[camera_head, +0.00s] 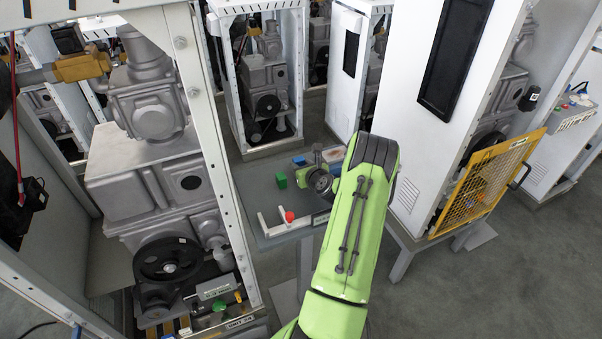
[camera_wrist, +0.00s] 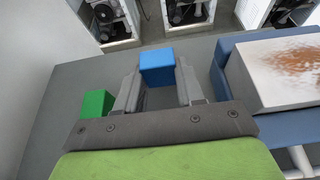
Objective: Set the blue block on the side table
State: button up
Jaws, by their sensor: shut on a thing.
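The blue block (camera_wrist: 157,66) sits between the fingertips of my gripper (camera_wrist: 158,78) in the wrist view, and the fingers are shut on it. In the head view the blue block (camera_head: 298,160) shows as a small patch just left of my wrist, which hides most of the fingers. Below it is the grey side table (camera_head: 254,195), also seen in the wrist view (camera_wrist: 62,98). The block is over the far part of the tabletop. I cannot tell whether its underside touches the surface.
A green block (camera_head: 281,180) stands on the table left of my gripper. A blue tray (camera_wrist: 228,60) holding a white block with a rusty-brown top (camera_wrist: 285,72) is close on the right. A red-knobbed fixture (camera_head: 289,215) is at the near edge. Machine cabinets stand around.

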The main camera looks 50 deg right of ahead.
jog(key=shift+d+f, duration=0.1)
jog(key=shift+f, duration=0.55)
jog(key=shift+f, duration=0.1)
jog(key=o, duration=1.1)
jog(key=shift+c, duration=0.2)
jog(key=shift+s+r, duration=0.2)
jog(key=shift+r, duration=0.05)
jog(key=v, duration=1.1)
jog(key=shift+s+a, duration=0.25)
jog(key=shift+a, duration=0.15)
